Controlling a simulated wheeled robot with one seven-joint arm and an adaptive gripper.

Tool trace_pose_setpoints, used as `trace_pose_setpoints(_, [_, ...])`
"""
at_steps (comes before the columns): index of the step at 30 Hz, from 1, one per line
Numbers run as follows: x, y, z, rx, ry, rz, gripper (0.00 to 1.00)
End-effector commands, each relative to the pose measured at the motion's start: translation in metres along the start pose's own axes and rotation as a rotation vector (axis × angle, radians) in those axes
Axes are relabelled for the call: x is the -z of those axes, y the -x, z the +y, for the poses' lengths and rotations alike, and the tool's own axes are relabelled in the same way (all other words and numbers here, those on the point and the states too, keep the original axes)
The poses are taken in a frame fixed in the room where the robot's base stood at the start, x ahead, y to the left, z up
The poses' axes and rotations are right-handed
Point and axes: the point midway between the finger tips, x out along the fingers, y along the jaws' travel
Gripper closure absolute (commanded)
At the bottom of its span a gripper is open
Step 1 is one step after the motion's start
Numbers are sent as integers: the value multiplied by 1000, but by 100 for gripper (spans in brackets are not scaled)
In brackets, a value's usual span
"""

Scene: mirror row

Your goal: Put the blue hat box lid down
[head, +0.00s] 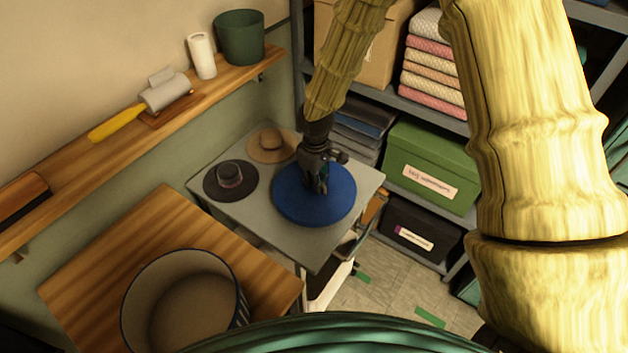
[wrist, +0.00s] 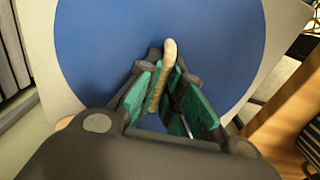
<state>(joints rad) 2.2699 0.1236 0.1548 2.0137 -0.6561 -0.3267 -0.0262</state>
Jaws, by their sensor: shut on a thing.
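The blue hat box lid (head: 300,207) is a round blue disc. It is over the grey table top (head: 318,248), at the right part of it, and looks level. I cannot tell whether it rests on the surface or hangs just above it. My gripper (head: 320,186) points down at the middle of the lid. In the wrist view the lid (wrist: 95,45) fills most of the picture, and my gripper (wrist: 172,95) is shut on its pale upright handle (wrist: 168,55). The lower part of the handle is between the finger pads.
A dark hat (head: 212,188) and a tan hat (head: 272,145) lie on the grey top, left of and behind the lid. An open round box (head: 243,318) stands on the wooden table (head: 85,280) in front. Shelves with a green box (head: 425,170) stand behind right.

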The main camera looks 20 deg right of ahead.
Motion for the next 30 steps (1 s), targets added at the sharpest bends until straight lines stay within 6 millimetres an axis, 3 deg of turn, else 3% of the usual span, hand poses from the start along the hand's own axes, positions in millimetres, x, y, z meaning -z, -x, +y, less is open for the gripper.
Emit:
trace_pose_setpoints(8, [14, -2, 16, 1, 0, -2, 100])
trace_pose_setpoints(18, [14, -35, 14, 2, 0, -3, 100])
trace_pose_setpoints(30, [14, -40, 14, 1, 1, -3, 100])
